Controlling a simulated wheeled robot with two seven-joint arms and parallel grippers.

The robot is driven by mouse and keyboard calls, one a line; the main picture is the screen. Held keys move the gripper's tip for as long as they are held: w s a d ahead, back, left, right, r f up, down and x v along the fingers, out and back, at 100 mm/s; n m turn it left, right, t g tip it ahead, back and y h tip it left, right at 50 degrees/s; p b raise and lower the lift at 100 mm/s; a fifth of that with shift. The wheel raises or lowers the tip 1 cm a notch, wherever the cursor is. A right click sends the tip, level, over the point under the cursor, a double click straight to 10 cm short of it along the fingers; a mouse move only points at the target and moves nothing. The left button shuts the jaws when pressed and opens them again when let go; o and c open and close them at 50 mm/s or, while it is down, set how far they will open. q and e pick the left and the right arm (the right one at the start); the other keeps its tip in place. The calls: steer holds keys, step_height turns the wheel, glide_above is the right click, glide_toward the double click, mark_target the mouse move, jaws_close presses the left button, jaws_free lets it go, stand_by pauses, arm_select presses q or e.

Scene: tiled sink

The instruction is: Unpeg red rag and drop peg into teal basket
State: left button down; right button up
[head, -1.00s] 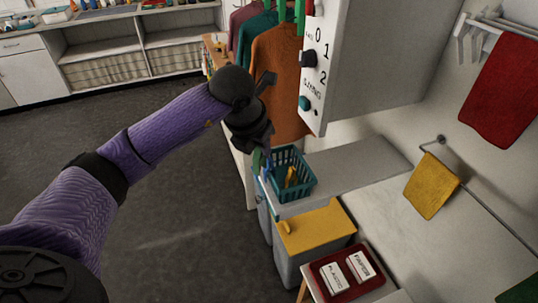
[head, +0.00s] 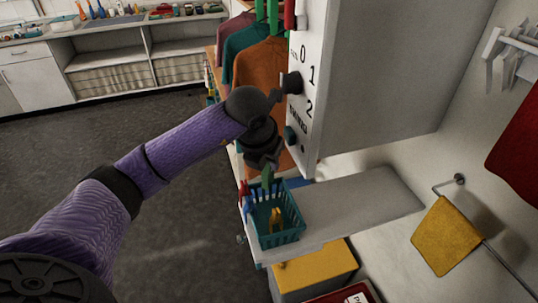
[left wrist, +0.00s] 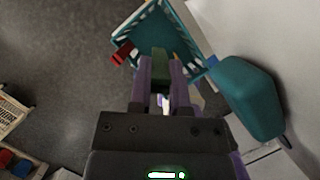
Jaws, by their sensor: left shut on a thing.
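My left gripper (head: 266,166) is shut on a green peg (head: 267,177), just above the back edge of the teal basket (head: 289,235). In the left wrist view the green peg (left wrist: 160,65) sits between the fingertips (left wrist: 163,85), in front of the teal basket (left wrist: 190,25). A yellow peg (head: 276,219) lies in the basket. Red and blue pegs (head: 247,200) show at its left rim. The red rag (head: 518,140) hangs at the right edge, partly cut off. My right gripper is out of view.
The basket stands at the left end of a grey shelf (head: 350,205). A white cabinet with a dial panel (head: 312,70) rises close right of my gripper. Hanging shirts (head: 262,75) are behind it. A yellow cloth (head: 445,235) hangs on the right wall.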

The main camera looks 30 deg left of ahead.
arm_select(q)
steer(key=shift+f, duration=0.9)
steer(key=shift+r, duration=0.15)
steer(key=shift+c, duration=2.4)
jaws_free()
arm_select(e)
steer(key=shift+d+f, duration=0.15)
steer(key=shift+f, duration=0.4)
arm_select(q)
steer(key=shift+s+r, duration=0.15)
steer(key=shift+r, duration=0.2)
steer(key=v, duration=0.9)
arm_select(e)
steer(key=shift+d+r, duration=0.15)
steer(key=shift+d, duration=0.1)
